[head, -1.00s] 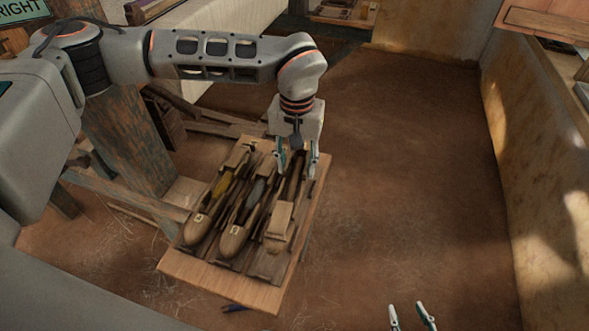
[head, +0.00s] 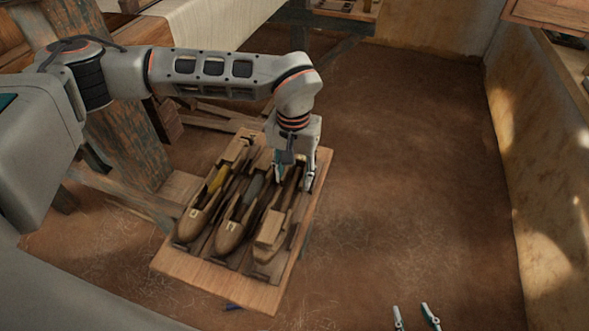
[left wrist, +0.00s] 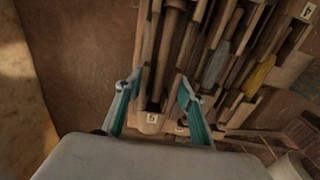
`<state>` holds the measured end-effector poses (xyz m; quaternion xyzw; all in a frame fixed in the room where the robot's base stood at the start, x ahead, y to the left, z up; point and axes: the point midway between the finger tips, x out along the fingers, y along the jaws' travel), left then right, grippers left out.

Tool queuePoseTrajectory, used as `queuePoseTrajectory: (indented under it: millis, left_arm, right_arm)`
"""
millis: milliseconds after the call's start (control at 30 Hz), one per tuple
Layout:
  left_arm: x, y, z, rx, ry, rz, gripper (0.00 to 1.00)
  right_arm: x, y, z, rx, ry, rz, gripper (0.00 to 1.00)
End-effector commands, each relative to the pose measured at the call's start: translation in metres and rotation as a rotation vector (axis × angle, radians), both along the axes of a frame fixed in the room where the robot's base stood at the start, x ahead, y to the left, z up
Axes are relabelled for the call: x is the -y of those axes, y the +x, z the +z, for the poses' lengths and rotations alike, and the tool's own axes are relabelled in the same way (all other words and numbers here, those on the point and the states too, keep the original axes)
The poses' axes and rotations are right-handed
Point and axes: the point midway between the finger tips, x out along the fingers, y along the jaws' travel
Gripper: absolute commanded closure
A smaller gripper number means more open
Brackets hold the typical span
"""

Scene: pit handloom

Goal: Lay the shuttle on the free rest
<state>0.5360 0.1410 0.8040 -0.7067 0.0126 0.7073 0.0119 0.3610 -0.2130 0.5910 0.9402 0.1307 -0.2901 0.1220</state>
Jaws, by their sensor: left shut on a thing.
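My left gripper (head: 293,178) is over the right-hand row of a wooden board (head: 225,283). It is shut on a wooden shuttle (head: 268,238), which lies lengthwise along that row, low on the board. In the left wrist view the same shuttle (left wrist: 172,45) runs between the two teal-padded fingers (left wrist: 158,105), beside a small label reading 5. I cannot tell whether it is fully seated in the rest. Its far end is hidden by the gripper in the head view. My right gripper (head: 415,315) is open and empty, low at the bottom edge.
Two more shuttles lie on the board, one with yellow yarn (head: 195,219) and one with grey yarn (head: 236,222). A worn post (head: 125,145) and loom beams stand to the left. The brown floor (head: 410,170) is clear to the right, up to a wall (head: 545,190).

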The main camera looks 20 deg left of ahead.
Motion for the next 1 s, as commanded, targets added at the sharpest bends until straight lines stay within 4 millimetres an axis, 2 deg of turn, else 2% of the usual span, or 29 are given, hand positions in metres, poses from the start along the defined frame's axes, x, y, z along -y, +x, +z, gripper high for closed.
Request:
queuePoseTrajectory:
  millis: [500,900,933,1000]
  left_arm:
    - [0.0,0.0,-0.036,-0.001,0.0,0.001,0.9]
    - [0.0,0.0,-0.04,0.001,0.0,0.001,0.9]
    - [0.0,0.0,-0.04,0.001,0.0,0.001,0.59]
    - [0.0,0.0,-0.04,0.001,0.0,0.001,0.42]
  right_arm:
    - [0.001,-0.004,-0.009,-0.008,-0.008,0.003,0.6]
    - [0.001,-0.004,-0.009,-0.009,-0.009,0.004,0.6]
    - [0.001,-0.004,-0.009,-0.009,-0.009,0.004,0.6]
    - [0.001,-0.004,-0.009,-0.009,-0.009,0.004,0.6]
